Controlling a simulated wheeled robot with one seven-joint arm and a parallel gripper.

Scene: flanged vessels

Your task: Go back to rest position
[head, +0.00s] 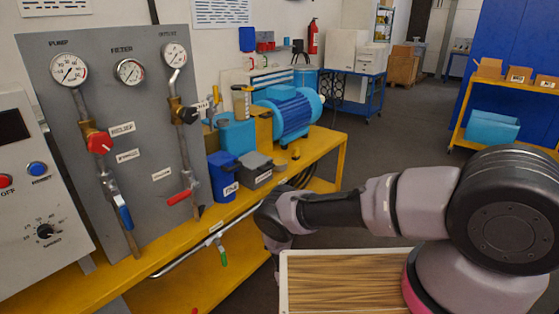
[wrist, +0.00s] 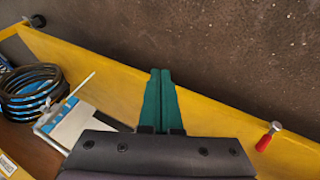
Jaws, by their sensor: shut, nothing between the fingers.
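My gripper (wrist: 160,74) shows in the wrist view as two teal fingers pressed together, with nothing between them. The fingers lie over the yellow edge of the bench (wrist: 215,118), with the dark floor beyond their tips. In the head view my arm reaches left from the right side, and its end is close to the front edge of the yellow bench (head: 318,150). The fingertips are not clear in the head view.
The bench carries a grey gauge panel (head: 143,110), a blue motor (head: 290,112), a blue bin (head: 222,176) and a grey box (head: 256,170). A black coiled hose (wrist: 30,92) and a red-handled part (wrist: 268,138) are near the fingers. Open floor (head: 400,125) lies behind my arm.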

